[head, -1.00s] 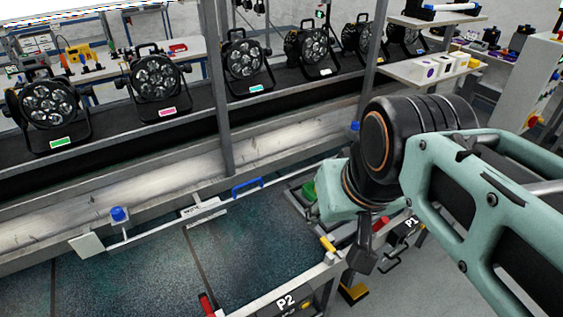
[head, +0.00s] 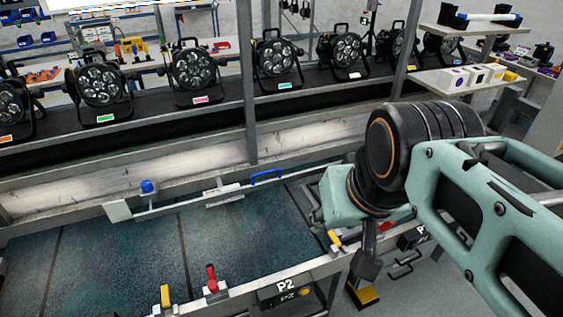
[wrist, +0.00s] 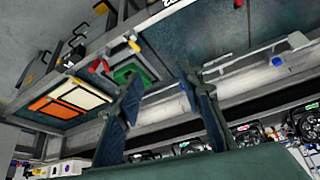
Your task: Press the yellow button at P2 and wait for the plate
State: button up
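The P2 panel (head: 270,296) is on the front frame of the dark conveyor bed, at the bottom of the head view. A small yellow button (head: 304,291) sits on it, right of the label. A pale plate (head: 118,210) stands at the left end of a bar across the bed; I cannot tell if it is the task's plate. My gripper (head: 366,285) hangs down right of the P2 panel, apart from the button, partly hidden by my arm. In the wrist view my gripper (wrist: 161,79) has its two fingers spread, with nothing between them.
Yellow (head: 166,296) and red (head: 211,280) handles stand on the front rail; another yellow handle (head: 335,239) is near my gripper. A row of par cans (head: 195,70) stands on the rear belt behind an upright post (head: 249,90). The bed beside P2 (head: 225,245) is clear.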

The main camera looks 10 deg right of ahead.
grip_shut()
dwell(1.2)
